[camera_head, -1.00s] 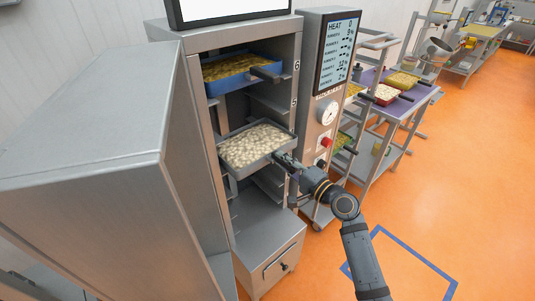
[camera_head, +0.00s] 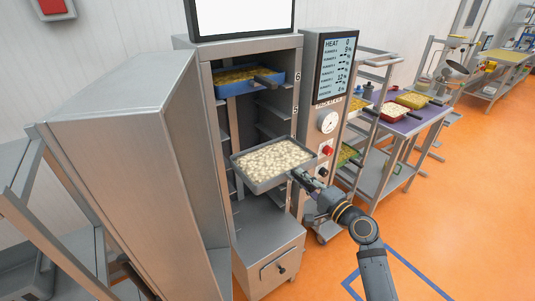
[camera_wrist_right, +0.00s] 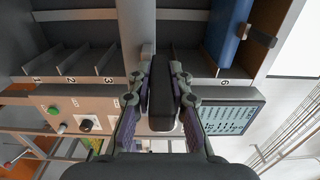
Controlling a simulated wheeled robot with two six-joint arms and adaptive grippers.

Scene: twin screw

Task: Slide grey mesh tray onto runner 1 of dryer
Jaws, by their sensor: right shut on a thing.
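The grey tray (camera_head: 262,187), full of pale pieces, is held about level at the front of the open dryer (camera_head: 222,62). It overlaps the opening's right post and sticks out in front; I cannot tell whether its back edge is still inside. My right gripper (camera_head: 303,178) is shut on the tray's dark handle (camera_wrist_right: 162,92). In the right wrist view the tray shows nearly edge-on as a grey upright band (camera_wrist_right: 135,40). Runner slots marked 1, 2 and 3 (camera_wrist_right: 88,62) look empty there. My left gripper is not in view.
A blue tray (camera_head: 240,88) with yellow pieces sits high in the dryer near mark 6. The control panel (camera_head: 326,123) stands right of the opening. A grey cabinet-like block (camera_head: 125,150) stands at left. A cart (camera_head: 415,127) with trays stands at right; orange floor is free in front.

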